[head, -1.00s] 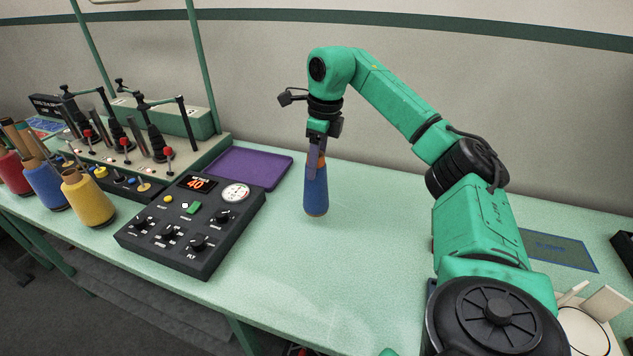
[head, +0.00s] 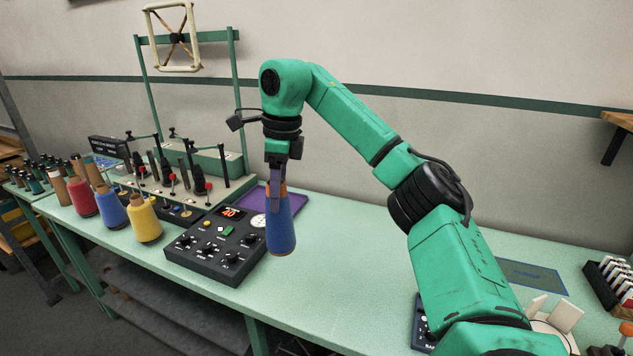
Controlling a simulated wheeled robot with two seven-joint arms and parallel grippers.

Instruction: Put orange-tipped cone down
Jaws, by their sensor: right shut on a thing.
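The orange-tipped cone (head: 281,225) is a blue thread cone with an orange top, hanging nearly upright in my right gripper (head: 277,178). The gripper is shut on its top, with the fingers pointing down. In the head view the cone covers the right edge of the black control panel (head: 205,265) and part of its dial. I cannot tell how high its base is above the table (head: 340,290). My left gripper is not in view.
Yellow (head: 144,220), blue (head: 112,210) and red (head: 82,198) cones stand left of the panel. A purple tray (head: 298,203) lies behind the held cone. The tufting gantry (head: 190,110) stands at the back left.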

